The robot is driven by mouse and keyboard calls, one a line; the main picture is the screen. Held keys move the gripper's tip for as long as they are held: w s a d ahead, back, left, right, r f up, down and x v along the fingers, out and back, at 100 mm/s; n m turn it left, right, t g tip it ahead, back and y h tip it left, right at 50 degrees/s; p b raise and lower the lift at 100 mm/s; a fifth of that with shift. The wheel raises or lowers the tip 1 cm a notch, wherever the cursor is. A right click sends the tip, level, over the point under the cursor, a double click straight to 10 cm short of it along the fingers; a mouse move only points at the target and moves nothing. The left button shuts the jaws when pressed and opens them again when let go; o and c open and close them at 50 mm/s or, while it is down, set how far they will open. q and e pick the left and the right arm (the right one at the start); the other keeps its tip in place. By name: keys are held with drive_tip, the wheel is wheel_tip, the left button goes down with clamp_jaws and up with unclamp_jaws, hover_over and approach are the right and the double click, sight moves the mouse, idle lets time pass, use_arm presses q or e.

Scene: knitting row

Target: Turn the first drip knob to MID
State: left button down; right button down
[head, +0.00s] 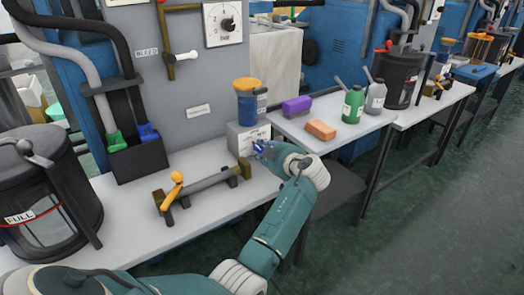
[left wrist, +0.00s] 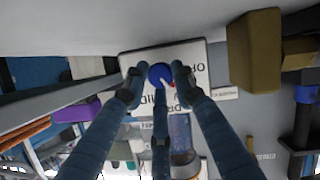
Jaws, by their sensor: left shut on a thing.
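The blue drip knob (left wrist: 160,73) sits on a white plate (left wrist: 195,55) with partly hidden black lettering, upside down in the left wrist view. A small red and white mark shows at the knob's lower right; I cannot tell the exact setting. My left gripper (head: 260,149) is at the front of the pale box (head: 236,133) on the bench. In the left wrist view its fingers are closed around the knob. My right gripper is not in view.
A blue container with an orange top (head: 248,108) stands on the box. A bar with an orange handle (head: 173,187) lies just left of my gripper. To the right are a purple block (head: 297,106), an orange block (head: 320,129) and a green bottle (head: 353,105).

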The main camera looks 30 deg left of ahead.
use_arm(q)
drive_tip(key=shift+d+f+m+g, duration=0.15)
drive_tip(key=shift+f+m+g, duration=0.3)
drive_tip(key=shift+m, duration=0.25)
drive_tip(key=m+g+y+b, duration=0.1)
drive_tip(key=m+g+b, duration=0.1)
drive_tip(key=m, duration=0.1)
drive_tip(key=shift+w, duration=0.15)
drive_tip(key=shift+f+m, duration=0.1)
drive_tip(key=shift+m, duration=0.3)
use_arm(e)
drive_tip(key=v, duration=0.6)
use_arm(q)
drive_tip(key=shift+m+g+y+b, duration=0.45)
drive_tip(key=shift+m+b, duration=0.35)
drive_tip(key=shift+b, duration=0.15)
drive_tip(key=shift+m+g+y+b, duration=0.25)
drive_tip(key=shift+m+g+b, duration=0.15)
drive_tip(key=shift+m+b, duration=0.35)
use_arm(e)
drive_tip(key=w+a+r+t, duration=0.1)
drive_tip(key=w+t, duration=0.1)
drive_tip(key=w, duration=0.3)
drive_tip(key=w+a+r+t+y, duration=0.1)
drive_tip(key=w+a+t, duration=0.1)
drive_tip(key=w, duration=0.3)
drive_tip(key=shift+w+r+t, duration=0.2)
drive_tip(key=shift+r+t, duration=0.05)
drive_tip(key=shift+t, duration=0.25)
